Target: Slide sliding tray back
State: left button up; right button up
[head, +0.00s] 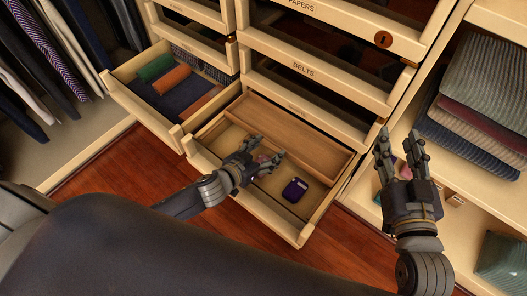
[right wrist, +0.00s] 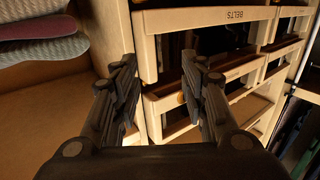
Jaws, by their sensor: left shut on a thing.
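The wooden sliding tray (head: 298,145) lies in the rear part of an open lower drawer (head: 262,213); it looks empty. My left gripper (head: 268,153) is inside this drawer, close to the tray's front edge. Whether the fingers touch the tray, I cannot tell. My right gripper (head: 397,143) is open and empty, up to the right of the drawer. In the right wrist view its two fingers (right wrist: 160,95) stand apart with the drawer fronts beyond.
A dark purple case (head: 295,190) lies on the drawer floor in front of the tray. A second open drawer (head: 120,92) at the left holds rolled cloths. Closed drawers, one marked BELTS (head: 303,70), rise above. Folded knits (head: 480,95) fill the right shelf.

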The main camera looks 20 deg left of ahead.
pick_arm(q)
jog(key=shift+w+d, duration=0.2)
jog(key=shift+w, duration=0.45)
jog(key=shift+w+d, duration=0.2)
jog(key=shift+w, duration=0.4)
grip_shut()
jog(key=o, duration=1.6)
grip_release()
pick_arm(e)
jog(key=f, duration=0.1)
jog(key=f+g, duration=0.2)
jog(key=shift+s+d+f, duration=0.1)
jog(key=shift+s+d, duration=0.25)
pick_arm(q)
jog(key=v, duration=1.1)
jog(key=shift+s+a+r, duration=0.15)
jog(key=shift+s+r, duration=0.05)
jog(key=shift+s, duration=0.15)
